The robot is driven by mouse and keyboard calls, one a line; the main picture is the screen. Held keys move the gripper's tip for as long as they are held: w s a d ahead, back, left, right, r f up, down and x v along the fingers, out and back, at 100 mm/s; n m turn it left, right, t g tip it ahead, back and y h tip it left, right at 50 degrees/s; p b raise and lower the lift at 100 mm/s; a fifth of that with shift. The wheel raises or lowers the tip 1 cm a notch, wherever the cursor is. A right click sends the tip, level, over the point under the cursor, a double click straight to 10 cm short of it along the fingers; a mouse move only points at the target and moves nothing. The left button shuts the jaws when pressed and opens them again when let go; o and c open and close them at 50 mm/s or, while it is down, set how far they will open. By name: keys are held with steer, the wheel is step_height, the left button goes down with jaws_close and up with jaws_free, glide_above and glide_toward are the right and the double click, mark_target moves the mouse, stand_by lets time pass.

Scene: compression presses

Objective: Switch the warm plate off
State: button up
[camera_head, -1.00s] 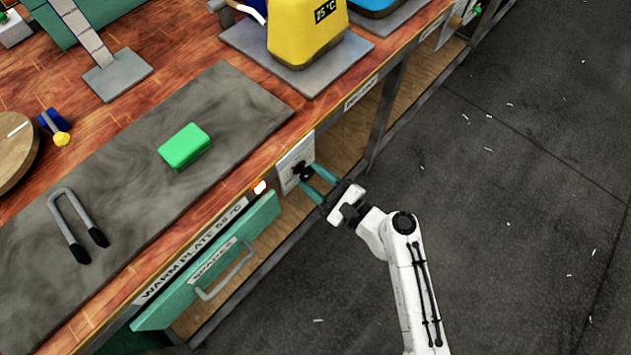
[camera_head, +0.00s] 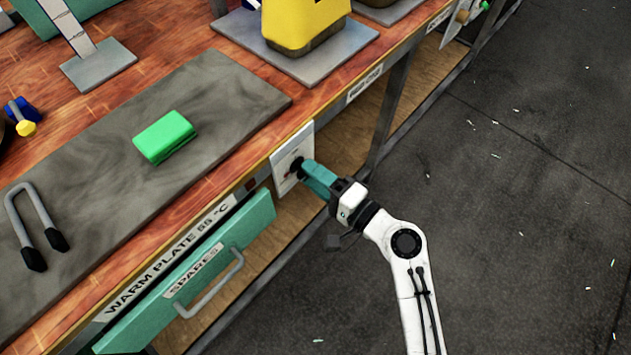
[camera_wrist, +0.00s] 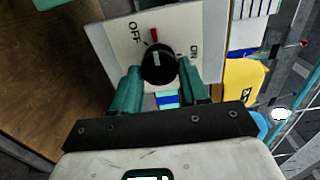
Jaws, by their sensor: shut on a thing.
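The warm plate (camera_head: 215,88) is a long dark grey slab on the bench, with a "WARM PLATE 55 °C" label (camera_head: 168,258) on the front edge. Its switch panel (camera_head: 300,145) is a pale plate on the bench front. In the wrist view the panel (camera_wrist: 120,38) carries "OFF" at upper left and "ON" at right. A black round knob (camera_wrist: 158,64) sits on it, with a red mark (camera_wrist: 154,35) just above, between the words and nearer OFF. My gripper (camera_head: 302,170) has its teal fingers on either side of the knob, shut on it.
A green block (camera_head: 164,137) and a dark-tipped U-shaped tool (camera_head: 35,225) lie on the slab. A teal "SPARES" drawer (camera_head: 195,275) juts out below, left of my gripper. A yellow device (camera_head: 300,25) stands behind. The floor at right is open.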

steer(key=shift+s+f+n+b, duration=0.1)
steer(key=shift+f+n+b, duration=0.05)
steer(key=shift+n+b, duration=2.6)
steer(key=shift+n, duration=0.35)
steer(key=o, duration=1)
steer(key=shift+o, duration=0.2)
steer(key=v, duration=1)
steer(key=shift+s+d, duration=0.2)
steer(key=shift+d, duration=0.15)
